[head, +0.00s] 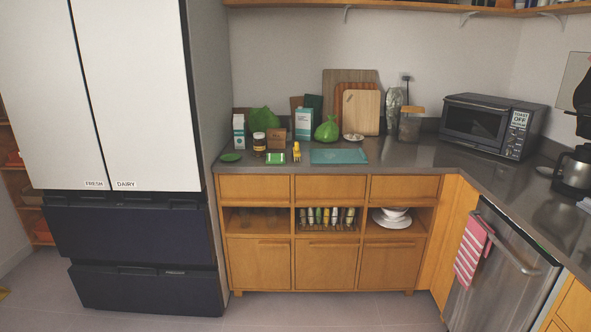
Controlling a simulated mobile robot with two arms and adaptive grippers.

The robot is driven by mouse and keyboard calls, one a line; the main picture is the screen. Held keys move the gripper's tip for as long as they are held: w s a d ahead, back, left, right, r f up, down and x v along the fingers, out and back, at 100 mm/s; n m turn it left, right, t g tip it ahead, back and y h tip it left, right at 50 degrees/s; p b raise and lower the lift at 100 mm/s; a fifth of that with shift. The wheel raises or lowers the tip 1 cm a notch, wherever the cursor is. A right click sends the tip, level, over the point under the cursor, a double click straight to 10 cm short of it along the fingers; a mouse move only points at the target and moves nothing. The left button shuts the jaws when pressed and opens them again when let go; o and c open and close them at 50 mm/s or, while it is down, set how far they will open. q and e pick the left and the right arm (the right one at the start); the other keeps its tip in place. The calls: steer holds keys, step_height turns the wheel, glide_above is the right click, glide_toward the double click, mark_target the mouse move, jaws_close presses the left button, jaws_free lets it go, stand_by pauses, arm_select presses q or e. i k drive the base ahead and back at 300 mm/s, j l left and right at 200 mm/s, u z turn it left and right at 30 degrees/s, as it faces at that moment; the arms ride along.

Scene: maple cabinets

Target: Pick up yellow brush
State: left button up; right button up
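A small yellow object that looks like the yellow brush (297,152) stands near the front edge of the dark countertop, between a green item and a teal mat. It is small in the head view, so its fine shape is hard to tell. Neither of my grippers is in view.
The counter (400,155) also holds a green-and-white item (275,158), a teal mat (338,156), a dark jar (259,143), a green bag (327,130), cutting boards (361,112) and a toaster oven (490,124). A tall fridge (140,90) stands left. Floor before the cabinets is clear.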

mark_target(297, 154)
steer(key=i, duration=2.35)
